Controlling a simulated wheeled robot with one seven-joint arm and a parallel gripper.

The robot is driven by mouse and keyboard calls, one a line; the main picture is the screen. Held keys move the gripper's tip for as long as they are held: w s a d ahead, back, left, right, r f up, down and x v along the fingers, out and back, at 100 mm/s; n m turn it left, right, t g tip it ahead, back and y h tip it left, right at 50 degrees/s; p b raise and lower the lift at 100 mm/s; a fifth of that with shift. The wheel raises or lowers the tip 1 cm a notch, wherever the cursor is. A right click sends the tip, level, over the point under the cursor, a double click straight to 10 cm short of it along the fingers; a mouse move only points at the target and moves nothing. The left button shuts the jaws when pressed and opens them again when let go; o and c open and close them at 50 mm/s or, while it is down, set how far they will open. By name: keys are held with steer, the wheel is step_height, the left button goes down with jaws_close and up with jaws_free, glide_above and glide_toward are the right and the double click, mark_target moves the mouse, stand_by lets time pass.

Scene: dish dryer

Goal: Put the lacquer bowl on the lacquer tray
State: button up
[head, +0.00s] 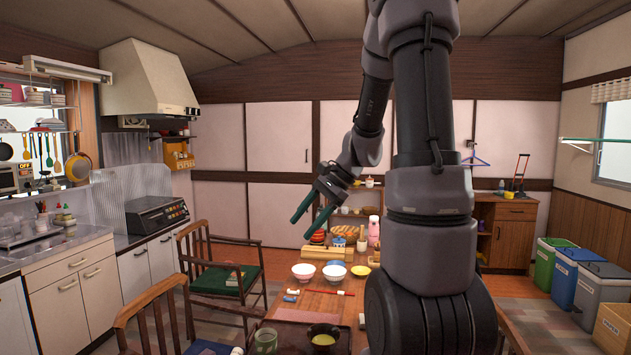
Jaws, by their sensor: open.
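My gripper (301,228) is open in the head view, its two green fingers apart and nothing seen between them. It hangs above the far half of the wooden table, pointing down and left. A dark tray (293,339), likely the lacquer tray, lies at the near end and is cut off by the picture's lower edge. A green cup (265,340) and a dark bowl (323,338) with yellow-green contents stand on it. A small red and dark round thing (318,237) just below my gripper may be the lacquer bowl; it is too small to be sure.
A white bowl (303,272), a blue and white bowl (334,274) and a yellow dish (360,271) stand mid-table. Red chopsticks (325,292) lie nearer. A pink bottle (374,230) stands farther back. Chairs flank the table's left side. My arm hides the table's right part.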

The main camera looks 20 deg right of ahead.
steer(key=s+a+r+n+t+h, duration=0.2)
steer(key=s+r+n, duration=0.2)
steer(key=s+r, duration=0.2)
steer(key=s+a+r+n+t+h, duration=0.2)
steer(key=s+r+n, duration=0.3)
steer(key=s, duration=0.4)
steer(key=shift+s+r+t+h, duration=0.15)
steer(key=shift+r+t+h, duration=0.15)
steer(key=shift+r+h, duration=0.45)
steer(key=shift+r, duration=0.1)
